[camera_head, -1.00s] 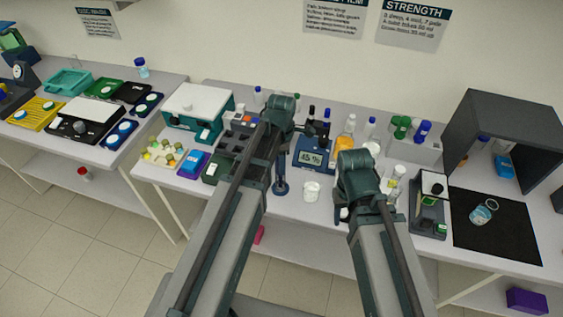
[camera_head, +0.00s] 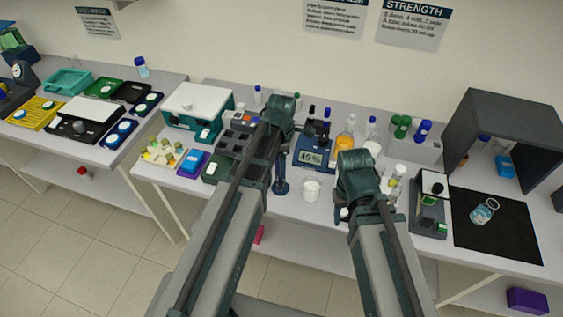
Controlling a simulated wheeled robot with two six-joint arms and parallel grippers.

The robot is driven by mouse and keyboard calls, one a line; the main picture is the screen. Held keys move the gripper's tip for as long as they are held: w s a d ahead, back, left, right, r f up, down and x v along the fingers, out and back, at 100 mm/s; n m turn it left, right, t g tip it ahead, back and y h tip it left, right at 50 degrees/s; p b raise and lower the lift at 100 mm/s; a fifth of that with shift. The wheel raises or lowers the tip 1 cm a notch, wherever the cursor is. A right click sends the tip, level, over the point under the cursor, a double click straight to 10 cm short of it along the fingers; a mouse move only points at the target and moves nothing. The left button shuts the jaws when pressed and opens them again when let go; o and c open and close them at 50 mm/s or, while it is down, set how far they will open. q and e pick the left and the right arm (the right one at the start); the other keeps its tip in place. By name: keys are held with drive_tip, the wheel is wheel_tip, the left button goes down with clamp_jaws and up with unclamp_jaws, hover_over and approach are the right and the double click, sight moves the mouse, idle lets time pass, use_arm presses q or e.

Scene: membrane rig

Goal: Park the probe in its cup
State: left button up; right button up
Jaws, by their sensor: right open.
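A blue meter (camera_head: 312,157) with a lit display reading about 45 % stands in the middle of the bench. A small white cup-like vessel (camera_head: 311,191) stands in front of it. A slim dark blue upright piece with a round foot (camera_head: 280,187) stands left of this vessel, beside my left arm; I cannot tell whether it is the probe or its holder. My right gripper (camera_head: 341,213) is open, right of the white vessel and apart from it, partly hidden by its own wrist. My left gripper (camera_head: 281,128) is mostly hidden by its arm, so its jaws cannot be made out.
A teal-and-white box (camera_head: 198,108) and small trays stand to the left. Bottles and a grey rack (camera_head: 413,146) stand behind my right arm. A small instrument (camera_head: 429,205), a black mat (camera_head: 496,232) with a flask (camera_head: 484,211) and a dark open cabinet (camera_head: 510,130) are at right.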

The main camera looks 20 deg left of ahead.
use_arm(q)
wheel_tip(320, 180, up, 14)
drive_tip(key=p, duration=1.3)
drive_tip(key=shift+f, duration=0.2)
drive_tip(key=s+d+f+m+b, duration=0.5)
drive_tip(key=s+f+m+b, duration=0.2)
drive_tip(key=m, duration=0.6)
drive_tip(key=s+d+f+m+y+b, duration=0.1)
drive_tip(key=s+d+f+m+b, duration=0.4)
drive_tip(key=f+m+b, duration=0.5)
drive_tip(key=s+f+m, duration=0.1)
drive_tip(key=s+m, duration=0.1)
drive_tip(key=shift+s+m+b, duration=0.2)
drive_tip(key=shift+m+b, duration=0.2)
drive_tip(key=shift+d, duration=0.1)
